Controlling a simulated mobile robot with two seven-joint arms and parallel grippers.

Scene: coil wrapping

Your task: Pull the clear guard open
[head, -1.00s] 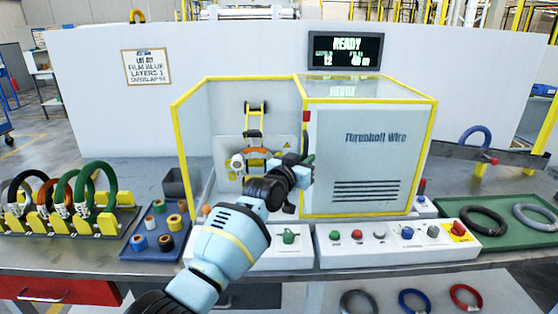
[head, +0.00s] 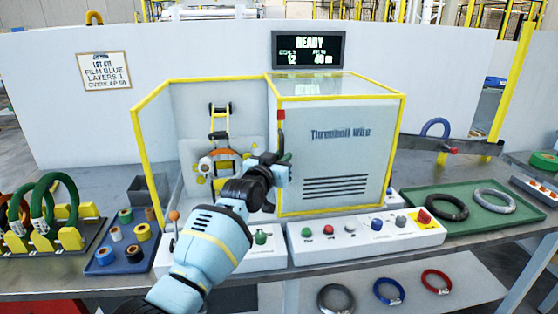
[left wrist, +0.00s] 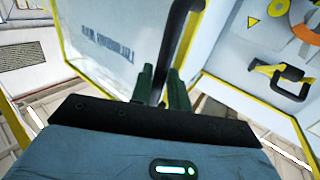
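The wrapping machine has a yellow-edged clear left enclosure (head: 160,150) showing the orange wrapping head inside (head: 222,158). Right of it is a pale panel lettered "Threnbolt Wire" (head: 335,165). A dark upright handle (head: 284,150) stands at this panel's left edge, and also shows in the left wrist view (left wrist: 182,28). My left gripper (head: 280,174) is at the handle. In the left wrist view, its green fingers (left wrist: 161,88) lie on either side of the handle and appear closed on it. The fingertips are partly hidden in the head view. My right gripper is not in view.
A control box with buttons (head: 350,240) stands in front of the machine. A blue tray of spools (head: 105,262) and a coil rack (head: 70,240) are at left. A green tray (head: 420,200) holds coils at right. A screen (head: 309,50) reads READY.

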